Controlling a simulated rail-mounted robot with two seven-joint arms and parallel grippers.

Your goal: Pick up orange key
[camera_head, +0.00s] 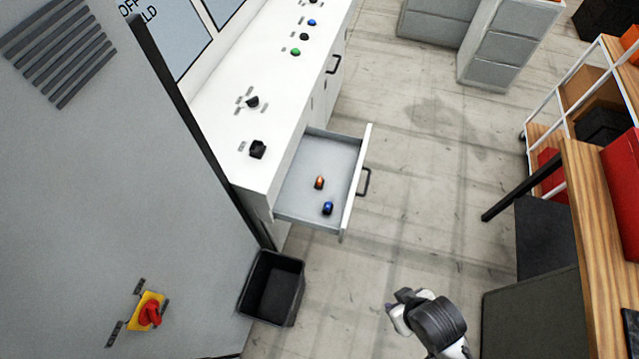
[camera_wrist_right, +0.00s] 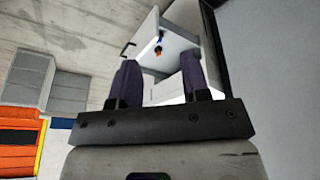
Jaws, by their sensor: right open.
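The orange key (camera_head: 319,182) lies in an open drawer (camera_head: 305,165) of the white console, next to a blue key (camera_head: 328,208). The right wrist view also shows the orange key (camera_wrist_right: 158,51) and the blue key (camera_wrist_right: 160,39), small and distant between the fingers. My right gripper (camera_head: 397,308) is at the lower right of the head view, well apart from the drawer. Its two dark fingers (camera_wrist_right: 160,65) are spread in the wrist view with nothing between them. My left gripper is not in view.
A black bin (camera_head: 272,288) stands on the floor below the drawer. The console top (camera_head: 228,128) carries several knobs and buttons. A grey cabinet with a red and yellow switch (camera_head: 149,312) fills the left. A wooden-topped bench (camera_head: 590,230) stands at right. The floor between is clear.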

